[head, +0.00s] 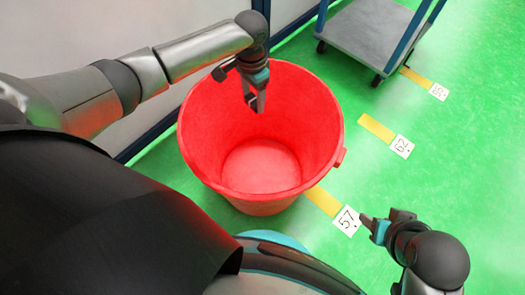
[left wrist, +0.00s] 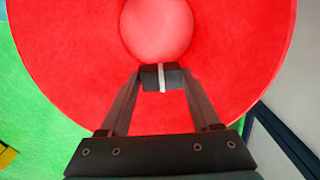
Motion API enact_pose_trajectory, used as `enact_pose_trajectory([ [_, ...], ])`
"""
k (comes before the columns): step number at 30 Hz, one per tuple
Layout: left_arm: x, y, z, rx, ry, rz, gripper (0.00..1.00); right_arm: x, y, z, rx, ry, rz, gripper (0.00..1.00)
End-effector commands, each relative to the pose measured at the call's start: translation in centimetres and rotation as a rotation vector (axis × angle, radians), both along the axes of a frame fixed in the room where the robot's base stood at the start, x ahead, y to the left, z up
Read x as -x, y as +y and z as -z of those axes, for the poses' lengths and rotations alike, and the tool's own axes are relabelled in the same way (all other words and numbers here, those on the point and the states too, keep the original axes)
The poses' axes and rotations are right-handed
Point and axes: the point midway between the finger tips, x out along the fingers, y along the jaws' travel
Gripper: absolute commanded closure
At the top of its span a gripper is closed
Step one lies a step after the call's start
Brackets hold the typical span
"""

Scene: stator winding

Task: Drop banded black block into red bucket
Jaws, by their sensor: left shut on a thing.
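The red bucket (head: 258,190) stands on the green floor in the middle of the head view, open at the top and with no object seen on its bottom. My left gripper (head: 257,104) is over the bucket's far side, pointing down. In the left wrist view, the left gripper (left wrist: 160,76) is shut on the black block (left wrist: 150,78), which has a white band across it. The bucket (left wrist: 230,60) fills most of the background behind the block. My right gripper (head: 378,222) is at the lower right, away from the bucket; its finger gap is not clear.
A grey cart (head: 365,38) with blue posts stands at the top right. Yellow floor strips and white number cards (head: 347,221) lie right of the bucket. A pale wall panel (head: 100,35) is behind the left arm.

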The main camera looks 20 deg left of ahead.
Motion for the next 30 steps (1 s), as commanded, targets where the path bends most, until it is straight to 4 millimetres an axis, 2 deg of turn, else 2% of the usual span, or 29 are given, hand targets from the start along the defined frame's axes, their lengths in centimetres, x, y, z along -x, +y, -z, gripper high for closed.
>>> enact_pose_trajectory([
  [9, -0.03, 0.01, 0.03, 0.000, -0.001, 0.000, 0.91, 0.03, -0.03, -0.25, 0.000, -0.003, 0.000, 0.50],
  [10, -0.03, 0.01, 0.03, 0.000, -0.001, 0.000, 0.35, 0.03, -0.03, -0.25, 0.000, -0.003, 0.000, 0.50],
  [19, -0.01, 0.00, 0.05, 0.000, -0.001, 0.000, 0.01, 0.00, -0.04, -0.24, 0.000, -0.004, 0.001, 0.50],
  [30, 0.00, -0.01, -0.28, 0.000, 0.000, 0.000, 0.01, -0.06, -0.03, -0.42, 0.000, -0.006, 0.000, 0.50],
])
